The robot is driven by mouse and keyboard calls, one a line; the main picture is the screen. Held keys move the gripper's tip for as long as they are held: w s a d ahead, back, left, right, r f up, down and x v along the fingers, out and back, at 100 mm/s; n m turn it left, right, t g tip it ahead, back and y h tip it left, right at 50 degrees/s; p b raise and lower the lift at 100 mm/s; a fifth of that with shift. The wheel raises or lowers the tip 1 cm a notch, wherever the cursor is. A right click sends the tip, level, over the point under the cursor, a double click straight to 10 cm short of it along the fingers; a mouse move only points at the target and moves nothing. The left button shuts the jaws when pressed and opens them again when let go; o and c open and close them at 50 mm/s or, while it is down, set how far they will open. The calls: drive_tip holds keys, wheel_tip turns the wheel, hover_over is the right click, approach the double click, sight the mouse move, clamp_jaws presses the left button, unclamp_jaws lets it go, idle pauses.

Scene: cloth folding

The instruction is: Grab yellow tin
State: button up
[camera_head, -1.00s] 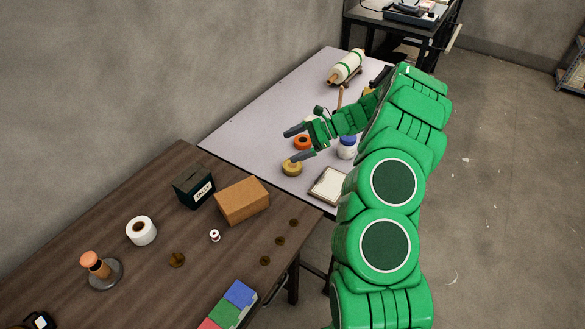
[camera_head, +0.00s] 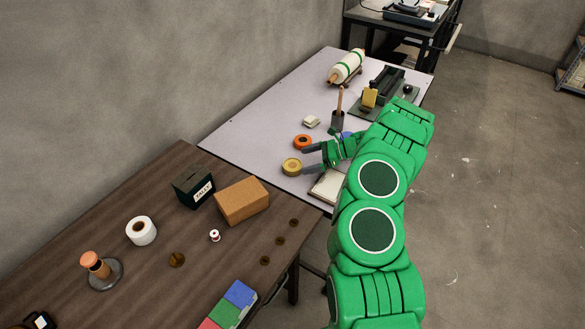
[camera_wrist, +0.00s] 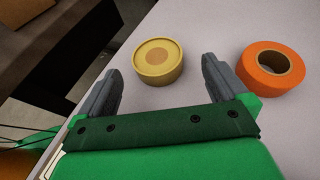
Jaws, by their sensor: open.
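The yellow tin (camera_head: 292,167) is a short round tin standing on the light grey table near its front left edge. In the wrist view the tin (camera_wrist: 158,62) lies ahead of my gripper (camera_wrist: 160,78), roughly between the lines of its two fingers and just beyond their tips. My gripper (camera_head: 303,160) is open and empty, low over the table to the right of the tin. I see no contact between the fingers and the tin.
An orange tape roll (camera_wrist: 271,68) lies close beside the right finger. A framed tray (camera_head: 326,186) lies nearby, partly under my arm. A white block (camera_head: 311,122) and a dark cup with a wooden handle (camera_head: 338,119) stand farther back. A brown table (camera_head: 100,215) adjoins at left.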

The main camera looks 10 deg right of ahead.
sight(295, 165)
drive_tip(key=shift+s+f+x, duration=0.15)
drive_tip(key=shift+x, duration=1.15)
drive_tip(key=shift+s+f+x, duration=0.1)
drive_tip(key=shift+f+x, duration=0.1)
drive_tip(key=shift+x, duration=1.1)
drive_tip(key=shift+c, duration=0.3)
drive_tip(key=c, duration=1.2)
drive_tip(key=shift+r, duration=0.2)
